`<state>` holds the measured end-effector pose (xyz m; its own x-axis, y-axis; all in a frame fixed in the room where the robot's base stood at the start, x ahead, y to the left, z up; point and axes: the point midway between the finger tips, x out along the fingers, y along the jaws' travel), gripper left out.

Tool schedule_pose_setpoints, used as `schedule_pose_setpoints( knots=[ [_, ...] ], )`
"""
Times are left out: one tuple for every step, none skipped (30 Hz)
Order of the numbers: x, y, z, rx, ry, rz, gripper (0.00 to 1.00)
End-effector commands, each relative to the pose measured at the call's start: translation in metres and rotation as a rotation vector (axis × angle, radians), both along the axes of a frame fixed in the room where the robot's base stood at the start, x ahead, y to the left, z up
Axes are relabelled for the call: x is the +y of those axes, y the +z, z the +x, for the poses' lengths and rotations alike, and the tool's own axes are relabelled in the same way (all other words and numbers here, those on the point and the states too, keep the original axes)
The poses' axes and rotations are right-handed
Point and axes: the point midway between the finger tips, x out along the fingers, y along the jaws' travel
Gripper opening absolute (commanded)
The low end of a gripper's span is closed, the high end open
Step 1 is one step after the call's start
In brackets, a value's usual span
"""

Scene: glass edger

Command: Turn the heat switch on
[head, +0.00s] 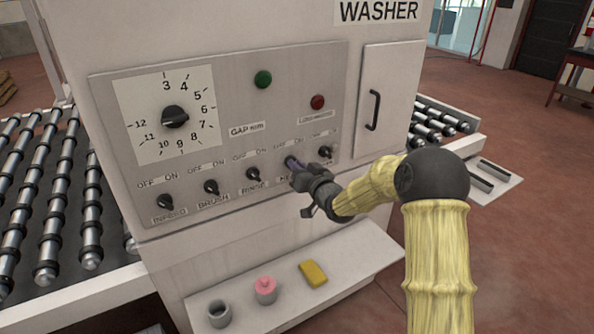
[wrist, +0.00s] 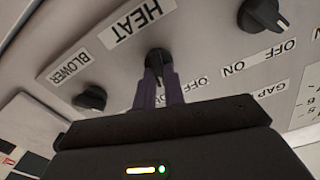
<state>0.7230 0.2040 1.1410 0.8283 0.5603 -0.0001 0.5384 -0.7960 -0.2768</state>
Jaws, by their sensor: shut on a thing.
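The heat switch is a small black rotary knob (wrist: 157,57) beside the HEAT label (wrist: 130,20) in the wrist view. My gripper (wrist: 163,80) is shut on this knob, with its two purple fingers on either side of it. In the head view my gripper (head: 294,165) is at the fourth knob in the lower row, between the rinse knob (head: 253,174) and the blower knob (head: 325,152). My gripper hides most of the heat knob there. I cannot tell which way its pointer is turned.
The grey control panel (head: 220,95) also holds a large gap dial (head: 174,117), a green button (head: 263,79), a red button (head: 318,102), a brush knob (head: 211,187) and an infeed knob (head: 165,202). A shelf (head: 345,275) with a yellow sponge (head: 313,273) is below.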

Motion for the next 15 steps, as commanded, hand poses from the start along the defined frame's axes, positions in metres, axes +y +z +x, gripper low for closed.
schedule_pose_setpoints(
  knots=[
    [-0.002, -0.002, 0.0006, 0.024, -0.003, 0.033, 0.0],
    [-0.0019, -0.002, 0.0007, 0.039, -0.002, 0.056, 0.0],
    [-0.0017, -0.0021, 0.0007, 0.058, -0.002, 0.084, 0.0],
    [-0.0021, -0.0021, 0.0008, 0.072, -0.003, 0.103, 0.0],
    [-0.0023, -0.0021, 0.0009, 0.084, -0.003, 0.122, 0.0],
    [-0.0023, -0.002, 0.001, 0.1, -0.002, 0.146, 0.0],
    [-0.0023, -0.0021, 0.0011, 0.112, -0.002, 0.162, 0.0],
    [-0.0022, -0.0021, 0.001, 0.122, -0.002, 0.178, 0.0],
    [-0.0023, -0.0021, 0.0012, 0.135, -0.002, 0.197, 0.0],
    [-0.0026, -0.0022, 0.0013, 0.144, -0.003, 0.21, 0.0],
    [-0.0028, -0.0024, 0.0014, 0.152, -0.003, 0.222, 0.0],
    [-0.0027, -0.0024, 0.0013, 0.163, -0.002, 0.235, 0.0],
    [-0.0025, -0.0024, 0.0013, 0.169, -0.002, 0.245, 0.0],
    [-0.0023, -0.0023, 0.0013, 0.175, -0.001, 0.254, 0.0],
    [-0.0022, -0.0023, 0.0013, 0.181, -0.001, 0.263, 0.0]
  ],
)
